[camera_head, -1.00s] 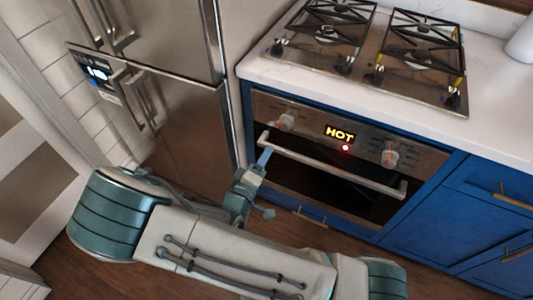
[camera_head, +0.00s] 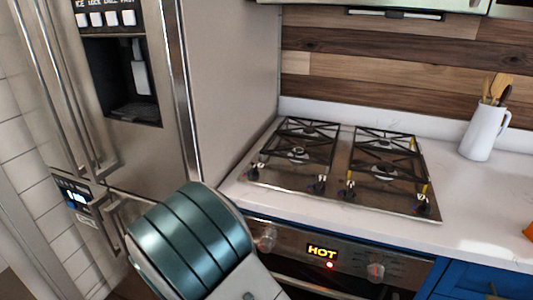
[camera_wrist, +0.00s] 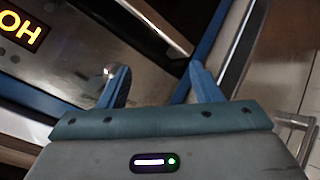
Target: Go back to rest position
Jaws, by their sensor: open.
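My gripper (camera_wrist: 157,85) shows in the wrist view with its two blue fingers spread apart and nothing between them. It faces the oven front and a blue cabinet edge (camera_wrist: 208,45). In the head view my gripper is out of frame; only a teal and pale part of my arm shows at the bottom. The oven (camera_head: 318,262) has a lit HOT display, which also shows partly at the top left of the wrist view (camera_wrist: 22,30). The oven handle is mostly out of the head view.
A steel fridge (camera_head: 235,70) stands left of the oven, close to my arm. A gas cooktop (camera_head: 340,165) sits on the white counter (camera_head: 470,215). A white jug (camera_head: 483,135) with utensils stands at the right. An orange object (camera_head: 529,231) is cut off at the right edge.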

